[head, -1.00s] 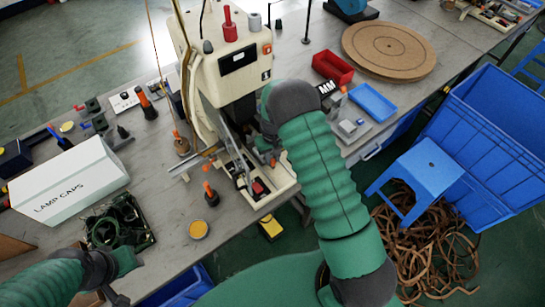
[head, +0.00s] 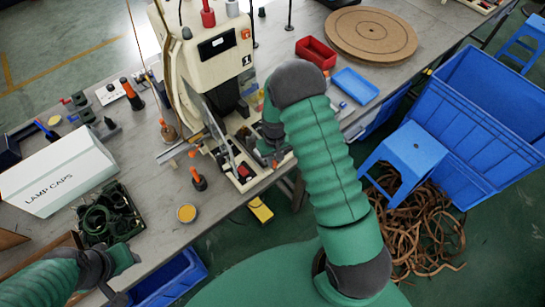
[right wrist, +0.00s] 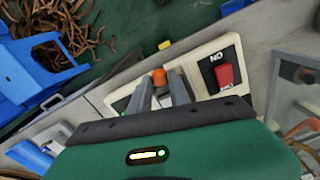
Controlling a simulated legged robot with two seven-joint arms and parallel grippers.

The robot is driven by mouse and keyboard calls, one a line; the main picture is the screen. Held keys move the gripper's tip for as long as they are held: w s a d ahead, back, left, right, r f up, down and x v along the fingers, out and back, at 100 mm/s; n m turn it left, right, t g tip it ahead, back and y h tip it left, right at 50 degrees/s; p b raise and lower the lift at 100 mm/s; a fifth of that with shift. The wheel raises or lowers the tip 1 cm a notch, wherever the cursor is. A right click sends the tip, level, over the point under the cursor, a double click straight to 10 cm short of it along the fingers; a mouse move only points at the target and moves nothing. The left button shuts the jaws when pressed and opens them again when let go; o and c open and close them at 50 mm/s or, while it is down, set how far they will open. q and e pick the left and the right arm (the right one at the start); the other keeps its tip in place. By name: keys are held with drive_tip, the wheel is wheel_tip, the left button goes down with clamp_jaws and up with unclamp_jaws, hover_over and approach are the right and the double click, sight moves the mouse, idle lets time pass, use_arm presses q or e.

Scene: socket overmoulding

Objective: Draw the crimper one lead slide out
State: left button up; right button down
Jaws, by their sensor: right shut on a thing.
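The crimper (head: 212,62) is a cream machine marked 1 on the bench. Its cream base (head: 262,178) reaches the bench's front edge, and a red rocker switch (right wrist: 226,75) sits on it. My right gripper (right wrist: 160,88) is shut on an orange knob (right wrist: 160,76) beside that switch. The lead slide itself is not clearly seen behind the fingers and hand. In the head view my right gripper (head: 272,152) is at the right side of the base, partly hidden by its own wrist. My left gripper (head: 116,292) is at the lower left, away from the crimper; its jaws are unclear.
A red bin (head: 316,50), a blue tray (head: 355,85) and a round board (head: 371,32) lie right of the crimper. A lamp caps box (head: 58,178) and a dark tray of green rings (head: 108,213) are left. A blue stool (head: 408,150) stands off the front edge.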

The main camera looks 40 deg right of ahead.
drive_tip(key=shift+s+a+f, duration=0.1)
drive_tip(key=shift+s+f, duration=0.05)
drive_tip(key=shift+s, duration=0.05)
drive_tip(key=c, duration=1.6)
unclamp_jaws()
drive_tip(key=o, duration=0.4)
drive_tip(key=shift+s, duration=0.1)
drive_tip(key=shift+d, duration=0.3)
drive_tip(key=shift+w+r, duration=0.2)
drive_tip(key=shift+r, duration=0.1)
wheel_tip(320, 180, up, 16)
drive_tip(key=b, duration=0.1)
drive_tip(key=shift+r, duration=0.15)
drive_tip(key=shift+s, duration=0.1)
